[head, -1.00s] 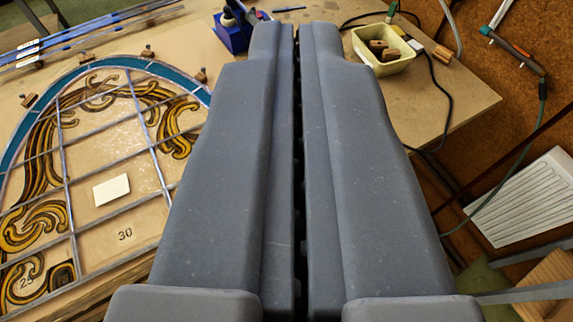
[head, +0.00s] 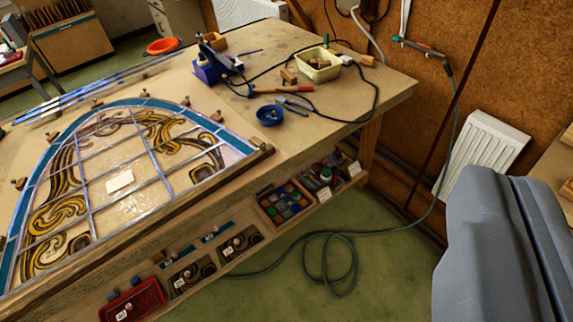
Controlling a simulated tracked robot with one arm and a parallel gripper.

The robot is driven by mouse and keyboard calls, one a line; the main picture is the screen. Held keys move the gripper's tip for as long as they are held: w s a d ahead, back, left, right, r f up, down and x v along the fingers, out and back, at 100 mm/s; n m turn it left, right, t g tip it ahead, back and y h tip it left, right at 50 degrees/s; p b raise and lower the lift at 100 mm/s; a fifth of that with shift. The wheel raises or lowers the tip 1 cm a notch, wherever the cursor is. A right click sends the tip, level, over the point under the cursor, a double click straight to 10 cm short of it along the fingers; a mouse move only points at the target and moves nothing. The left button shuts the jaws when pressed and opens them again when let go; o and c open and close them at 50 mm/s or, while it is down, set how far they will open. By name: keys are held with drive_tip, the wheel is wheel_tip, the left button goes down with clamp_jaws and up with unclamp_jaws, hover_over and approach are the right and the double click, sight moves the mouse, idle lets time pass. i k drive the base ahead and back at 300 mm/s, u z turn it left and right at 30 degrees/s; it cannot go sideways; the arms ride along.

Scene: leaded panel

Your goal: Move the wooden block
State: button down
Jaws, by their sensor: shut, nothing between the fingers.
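Several small wooden blocks show in the head view, and I cannot tell which one the task means. One wooden block (head: 288,76) lies on the table just left of a cream tray (head: 326,73). Another block (head: 367,60) lies to the right of the tray, by a cable. More wooden pieces sit inside the tray. My gripper (head: 510,180) is at the lower right, shut and empty, over the floor side and well apart from these blocks. Its lower part is cut off by the frame.
The leaded panel (head: 122,207) fills the left of the table, with small wooden blocks around its edge. A soldering stand (head: 212,72), a blue dish (head: 270,115) and tools lie beyond. Shelves with bins are below. A hose (head: 335,262) lies on the floor; a radiator (head: 482,150) stands right.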

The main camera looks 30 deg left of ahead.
sight(255, 141)
drive_tip(key=u, duration=0.05)
drive_tip(key=i, duration=1.55)
drive_tip(key=u, duration=1)
drive_tip(key=i, duration=0.35)
drive_tip(key=u, duration=0.3)
